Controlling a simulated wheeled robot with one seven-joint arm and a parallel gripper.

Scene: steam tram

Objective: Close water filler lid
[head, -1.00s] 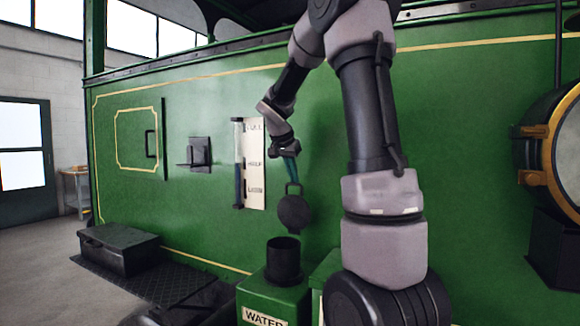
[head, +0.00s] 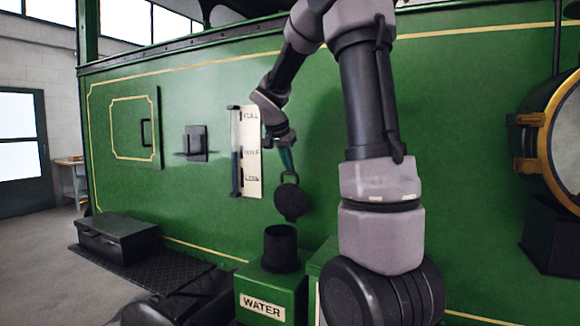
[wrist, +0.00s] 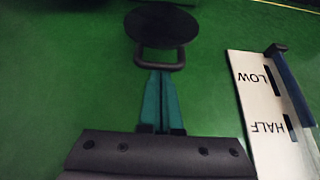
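The water filler lid (head: 291,203) is a dark round disc with a loop handle. It stands raised, handle up, above the open black filler neck (head: 281,250) on the green WATER box (head: 261,285). In the wrist view the lid (wrist: 161,25) is ahead of my gripper, and its handle (wrist: 160,67) faces me. My gripper (wrist: 160,73) has teal fingers drawn together with only a thin gap. Their tips are at the handle's near bar; I cannot tell if they touch it. The gripper also shows in the head view (head: 288,168). The lid's hinge is not visible.
A gauge board (head: 248,152) marked FULL, HALF and LOW is on the green tram wall, left of my gripper. A dark bracket (head: 196,144) is further left. A black step box (head: 118,238) stands at lower left. The wall around the lid is clear.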

